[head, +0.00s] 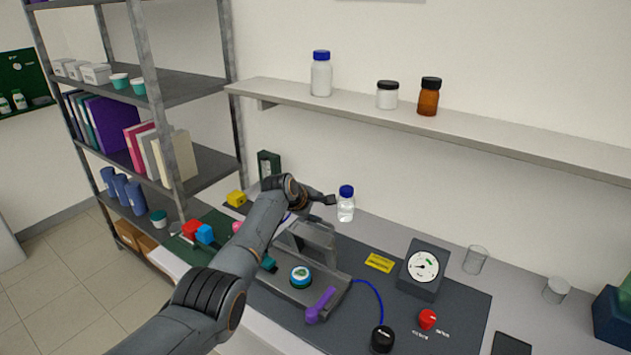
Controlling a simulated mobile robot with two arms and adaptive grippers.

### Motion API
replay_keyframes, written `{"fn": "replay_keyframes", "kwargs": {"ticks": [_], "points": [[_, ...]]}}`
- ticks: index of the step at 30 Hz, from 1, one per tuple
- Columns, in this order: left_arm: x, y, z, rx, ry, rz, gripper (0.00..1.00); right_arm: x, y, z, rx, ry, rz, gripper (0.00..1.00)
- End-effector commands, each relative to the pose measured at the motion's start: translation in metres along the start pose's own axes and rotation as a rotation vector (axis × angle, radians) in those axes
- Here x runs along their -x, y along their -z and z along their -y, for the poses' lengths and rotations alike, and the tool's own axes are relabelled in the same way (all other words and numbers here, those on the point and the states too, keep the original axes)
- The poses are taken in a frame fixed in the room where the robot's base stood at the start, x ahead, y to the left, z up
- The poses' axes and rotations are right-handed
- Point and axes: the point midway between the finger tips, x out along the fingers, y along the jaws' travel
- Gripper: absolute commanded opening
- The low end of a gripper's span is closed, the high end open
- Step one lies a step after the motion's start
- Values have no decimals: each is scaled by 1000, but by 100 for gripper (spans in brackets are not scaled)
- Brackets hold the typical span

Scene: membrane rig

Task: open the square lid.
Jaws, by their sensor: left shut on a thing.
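The membrane rig's grey square lid (315,236) stands raised and tilted above the rig's grey base (331,283) in the head view. A round teal-and-white part (300,275) shows uncovered on the base. A purple lever (320,305) lies at the base's front right. My left gripper (328,200) is at the lid's upper edge and shut on the lid; my own arm hides part of the contact. A bit of purple (287,217) shows beside my wrist. My right gripper is not in view.
A clear bottle with a blue cap (345,206) stands close to the right of my left gripper. A pressure gauge (422,268), a red knob (428,319) and a black knob (382,339) are to the right. A wall shelf (470,128) runs above.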

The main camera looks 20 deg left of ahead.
Motion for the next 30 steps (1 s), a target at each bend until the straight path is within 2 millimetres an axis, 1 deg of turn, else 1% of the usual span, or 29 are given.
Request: {"fn": "replay_keyframes", "kwargs": {"ticks": [1, 4, 10, 13, 20, 30], "points": [[14, 2, -24, -7, -35, -7, 22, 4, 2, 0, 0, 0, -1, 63], [18, 1, -24, -9, -27, -5, 22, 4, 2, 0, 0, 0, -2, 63], [28, 1, -28, -10, -21, -6, 22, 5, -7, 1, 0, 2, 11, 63], [33, 0, -31, -11, -20, -6, 22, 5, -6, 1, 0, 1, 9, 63], [46, 0, -39, -11, -18, -5, 22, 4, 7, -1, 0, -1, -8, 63], [65, 0, -52, -12, -16, -6, 22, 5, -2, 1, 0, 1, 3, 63]]}}
